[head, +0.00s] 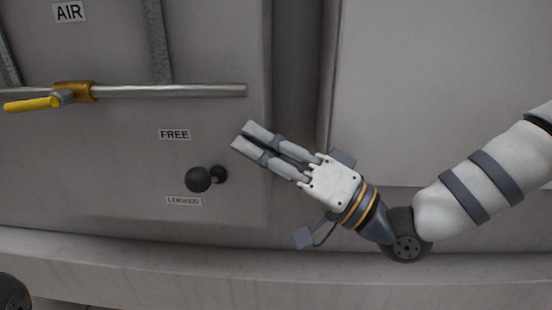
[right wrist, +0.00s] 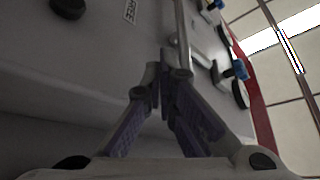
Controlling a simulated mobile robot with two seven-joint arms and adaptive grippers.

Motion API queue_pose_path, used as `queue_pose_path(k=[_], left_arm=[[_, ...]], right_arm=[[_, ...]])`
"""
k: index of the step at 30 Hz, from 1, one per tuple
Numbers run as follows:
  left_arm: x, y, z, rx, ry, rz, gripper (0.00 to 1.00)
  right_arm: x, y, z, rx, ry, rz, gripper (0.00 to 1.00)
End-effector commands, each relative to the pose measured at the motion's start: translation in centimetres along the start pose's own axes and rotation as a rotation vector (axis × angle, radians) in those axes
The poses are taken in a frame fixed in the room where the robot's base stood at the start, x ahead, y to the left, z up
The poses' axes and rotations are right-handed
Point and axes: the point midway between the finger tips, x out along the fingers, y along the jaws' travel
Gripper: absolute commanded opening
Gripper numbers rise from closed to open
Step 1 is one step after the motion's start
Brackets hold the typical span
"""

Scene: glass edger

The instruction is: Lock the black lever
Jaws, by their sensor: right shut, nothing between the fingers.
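The black lever (head: 198,179) has a round ball knob and a dark pivot on the grey machine panel. It points left from the pivot, with its knob between the FREE label (head: 174,134) and the LOCKED label (head: 184,201), nearer LOCKED. A dark round knob (right wrist: 67,7) shows at the upper left in the right wrist view, near the FREE label (right wrist: 130,10). My right gripper (head: 247,141) is shut and empty, above and right of the lever, apart from it in the picture. My left gripper is not in view.
A horizontal metal pipe (head: 170,91) with a yellow-handled valve (head: 33,104) runs above the lever, below the AIR label (head: 69,12). A grey ledge (head: 200,262) runs below. The panel left of the lever is clear. Blue-handled fittings (right wrist: 238,70) show in the right wrist view.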

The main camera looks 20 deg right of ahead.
Motion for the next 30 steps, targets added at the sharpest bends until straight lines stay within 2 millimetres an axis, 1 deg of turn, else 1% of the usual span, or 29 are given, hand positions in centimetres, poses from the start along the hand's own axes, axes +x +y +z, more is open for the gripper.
queue_pose_path(k=[1,3,5,6,9,13,16,30], left_arm=[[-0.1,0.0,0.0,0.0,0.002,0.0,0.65],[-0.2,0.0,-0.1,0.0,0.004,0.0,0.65],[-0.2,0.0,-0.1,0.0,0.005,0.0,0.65],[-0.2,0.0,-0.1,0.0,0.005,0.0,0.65],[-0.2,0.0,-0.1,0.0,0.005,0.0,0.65],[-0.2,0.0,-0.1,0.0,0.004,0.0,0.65],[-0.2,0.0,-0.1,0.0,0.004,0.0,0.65],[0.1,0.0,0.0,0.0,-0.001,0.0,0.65]], right_arm=[[1.1,-0.1,0.1,-0.002,-0.003,-0.003,0.0],[2.6,-0.1,0.1,-0.002,-0.003,-0.002,0.0],[3.9,-0.1,0.1,0.0,-0.002,-0.002,0.0],[3.5,0.0,0.9,0.005,-0.004,0.001,0.0],[2.9,0.0,2.4,0.005,-0.003,0.001,0.0],[2.5,-0.1,3.4,0.002,0.0,0.0,0.0],[2.4,-0.1,3.8,0.001,0.0,0.0,0.0],[2.2,0.1,4.0,-0.019,0.0,-0.01,0.0]])
